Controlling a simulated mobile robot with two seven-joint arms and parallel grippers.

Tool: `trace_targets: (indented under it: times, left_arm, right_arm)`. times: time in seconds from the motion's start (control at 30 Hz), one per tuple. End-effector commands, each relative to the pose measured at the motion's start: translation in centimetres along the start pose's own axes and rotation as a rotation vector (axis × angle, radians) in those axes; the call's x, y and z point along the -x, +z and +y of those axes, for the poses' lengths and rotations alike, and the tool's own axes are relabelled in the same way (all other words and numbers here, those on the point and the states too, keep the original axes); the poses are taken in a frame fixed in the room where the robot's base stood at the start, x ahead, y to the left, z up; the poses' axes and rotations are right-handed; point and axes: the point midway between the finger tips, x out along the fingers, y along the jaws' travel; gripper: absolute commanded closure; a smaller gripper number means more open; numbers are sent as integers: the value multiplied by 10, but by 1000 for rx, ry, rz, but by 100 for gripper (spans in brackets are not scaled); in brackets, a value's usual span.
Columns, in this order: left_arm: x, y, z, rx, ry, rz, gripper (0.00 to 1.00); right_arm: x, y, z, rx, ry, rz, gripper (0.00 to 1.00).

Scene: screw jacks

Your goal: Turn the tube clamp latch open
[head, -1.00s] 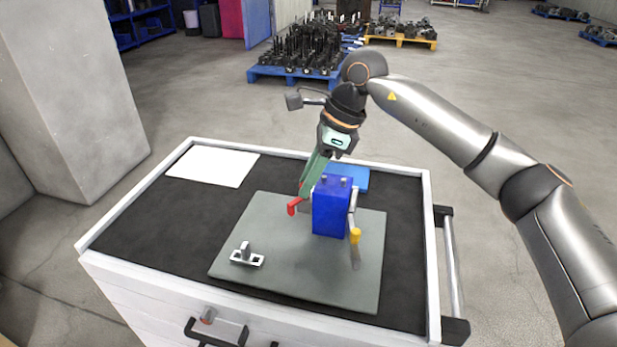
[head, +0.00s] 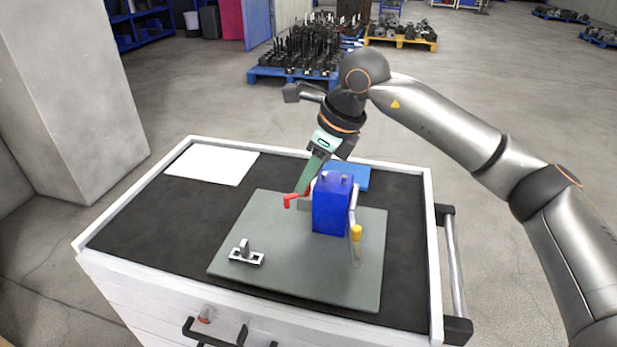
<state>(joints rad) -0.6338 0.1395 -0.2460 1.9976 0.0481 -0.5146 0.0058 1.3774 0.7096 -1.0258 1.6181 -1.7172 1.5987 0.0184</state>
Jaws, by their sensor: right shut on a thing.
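A blue block (head: 331,208) stands upright on a grey-green plate (head: 290,265) on the cart top. A red latch lever (head: 291,201) sticks out to the left of the block. My right gripper (head: 304,190) reaches down from behind at a tilt, its green fingers at the lever beside the block's left side. It is shut on the red lever; the exact contact is small and partly hidden. A metal crank with a yellow knob (head: 356,233) is on the block's right side. My left gripper is not in view.
A small metal bracket (head: 246,254) is on the plate's front left. A white sheet (head: 212,165) lies at the back left of the cart and a blue flat piece (head: 347,176) behind the block. The cart has a raised white rim (head: 432,250). The dark top at left is clear.

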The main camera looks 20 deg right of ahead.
Motion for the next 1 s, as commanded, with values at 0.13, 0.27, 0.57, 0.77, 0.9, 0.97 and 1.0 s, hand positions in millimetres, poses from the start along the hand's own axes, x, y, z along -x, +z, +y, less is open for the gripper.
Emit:
trace_targets:
  times: [0.13,0.27,0.57,0.77,0.9,0.97,1.0]
  left_arm:
    - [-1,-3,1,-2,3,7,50]
    - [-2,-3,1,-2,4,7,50]
    - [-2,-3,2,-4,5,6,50]
    - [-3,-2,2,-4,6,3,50]
    - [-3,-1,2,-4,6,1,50]
    - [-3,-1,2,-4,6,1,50]
    - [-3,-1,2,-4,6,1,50]
  right_arm:
    - [0,0,0,-53,-24,-1,100]
    - [1,0,0,-83,-36,-1,100]
    - [1,0,0,-97,-42,-1,100]
    - [1,0,0,-96,-42,-1,70]
    - [1,0,0,-96,-41,-1,54]
    - [1,0,0,-96,-41,-1,48]
    - [1,0,0,-96,-41,-1,44]
